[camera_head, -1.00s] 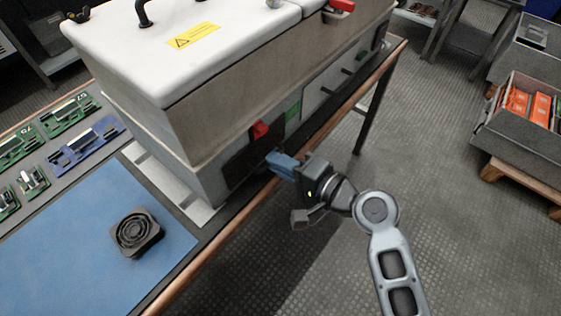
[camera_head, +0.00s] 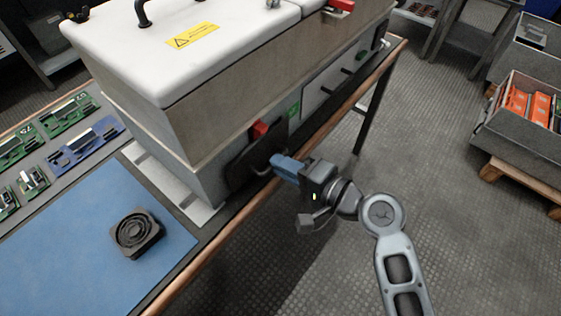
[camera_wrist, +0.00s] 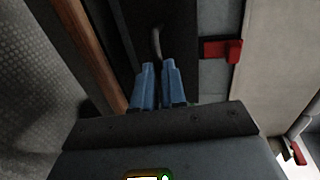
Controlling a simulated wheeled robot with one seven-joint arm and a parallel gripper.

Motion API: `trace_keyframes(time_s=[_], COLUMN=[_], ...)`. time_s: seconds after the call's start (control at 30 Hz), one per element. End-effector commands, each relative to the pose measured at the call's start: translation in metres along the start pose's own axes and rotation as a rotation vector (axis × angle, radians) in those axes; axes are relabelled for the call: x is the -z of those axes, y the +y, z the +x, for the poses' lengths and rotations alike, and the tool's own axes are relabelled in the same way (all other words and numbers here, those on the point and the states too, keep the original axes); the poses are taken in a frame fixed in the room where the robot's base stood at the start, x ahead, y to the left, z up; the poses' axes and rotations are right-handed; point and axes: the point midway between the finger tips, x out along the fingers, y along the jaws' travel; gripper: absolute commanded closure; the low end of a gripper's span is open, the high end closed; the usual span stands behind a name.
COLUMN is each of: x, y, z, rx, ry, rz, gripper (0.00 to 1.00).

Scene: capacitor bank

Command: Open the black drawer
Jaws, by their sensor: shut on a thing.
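The black drawer (camera_head: 247,172) is in the lower front of the white and grey cabinet, below a red latch (camera_head: 259,129). Its dark front stands out a little from the cabinet face. My gripper (camera_head: 274,162) has blue fingers and is at the drawer's handle. In the wrist view, the black drawer front (camera_wrist: 182,30) lies ahead, and the curved grey handle (camera_wrist: 157,42) runs down to the tips of my gripper (camera_wrist: 158,68). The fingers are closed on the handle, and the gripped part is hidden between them.
The cabinet (camera_head: 190,130) stands on a workbench with a copper-coloured edge (camera_head: 212,256). A black fan (camera_head: 137,232) lies on a blue mat (camera_head: 60,255), near circuit boards (camera_head: 87,145). Open floor lies right of the bench. A grey crate (camera_head: 525,145) with orange items stands at far right.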

Motion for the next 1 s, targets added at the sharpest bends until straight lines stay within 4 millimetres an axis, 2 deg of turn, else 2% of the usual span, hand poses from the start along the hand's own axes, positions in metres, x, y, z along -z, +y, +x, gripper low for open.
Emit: trace_keyframes(time_s=[0.17, 0.6, 0.8, 1.0], x=[0.000, 0.000, 0.000, 0.000], y=[0.008, 0.030, 0.036, 0.039], z=[-0.030, -0.130, -0.160, -0.176], rx=[-0.003, -0.002, -0.003, -0.002], ry=[0.004, 0.004, 0.002, 0.001], rz=[0.003, 0.003, 0.003, 0.001], gripper=[1.00, 1.00, 1.00, 1.00])
